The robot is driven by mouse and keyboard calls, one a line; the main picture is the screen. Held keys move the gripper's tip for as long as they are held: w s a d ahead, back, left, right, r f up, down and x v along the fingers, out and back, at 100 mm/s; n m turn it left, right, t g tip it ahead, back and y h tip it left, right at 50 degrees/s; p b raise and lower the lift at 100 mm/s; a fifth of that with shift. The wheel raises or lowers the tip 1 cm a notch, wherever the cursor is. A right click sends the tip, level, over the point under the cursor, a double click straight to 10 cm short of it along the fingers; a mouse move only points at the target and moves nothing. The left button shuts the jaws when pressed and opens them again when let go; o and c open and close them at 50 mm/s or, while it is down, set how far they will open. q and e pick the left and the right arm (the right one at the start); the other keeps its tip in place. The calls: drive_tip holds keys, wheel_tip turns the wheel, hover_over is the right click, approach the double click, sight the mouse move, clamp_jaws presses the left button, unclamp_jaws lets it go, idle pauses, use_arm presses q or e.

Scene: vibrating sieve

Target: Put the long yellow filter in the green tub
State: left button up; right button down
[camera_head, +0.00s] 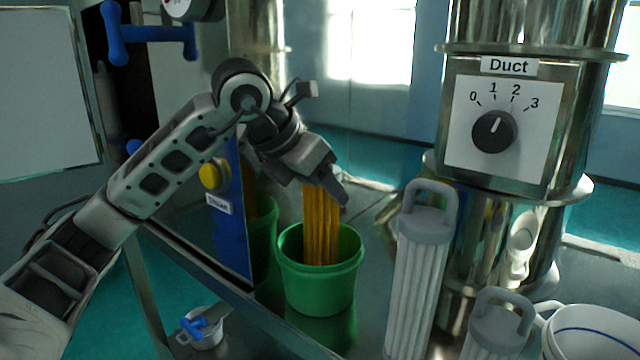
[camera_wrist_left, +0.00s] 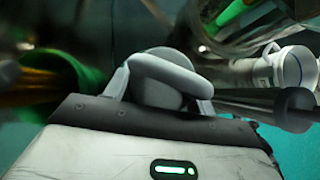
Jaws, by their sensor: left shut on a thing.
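The long yellow filter (camera_head: 321,225) hangs upright with its pleated lower part inside the green tub (camera_head: 320,292). My left gripper (camera_head: 333,186) is above the tub and shut on the filter's top end, which it hides. The tub's inside wall hides the filter's lower end, so I cannot tell whether it touches the bottom. In the left wrist view, the tub's green rim (camera_wrist_left: 88,72) and blurred yellow pleats (camera_wrist_left: 28,88) show at the left. A grey looped handle (camera_wrist_left: 165,78) shows beyond the gripper body. My right gripper is not in view.
A long white filter (camera_head: 418,275) stands right of the tub, with a shorter one (camera_head: 497,325) beside it. The steel duct with its dial (camera_head: 493,131) stands behind. A blue panel (camera_head: 230,225) is left of the tub. A white bucket (camera_head: 595,335) is at the right edge.

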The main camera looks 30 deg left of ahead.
use_arm(q)
drive_tip(key=o, duration=1.4)
drive_tip(key=shift+f, duration=0.1)
drive_tip(key=v, duration=1.2)
drive_tip(key=shift+a+r, duration=0.1)
drive_tip(key=shift+r, duration=0.1)
drive_tip(key=shift+f, duration=0.1)
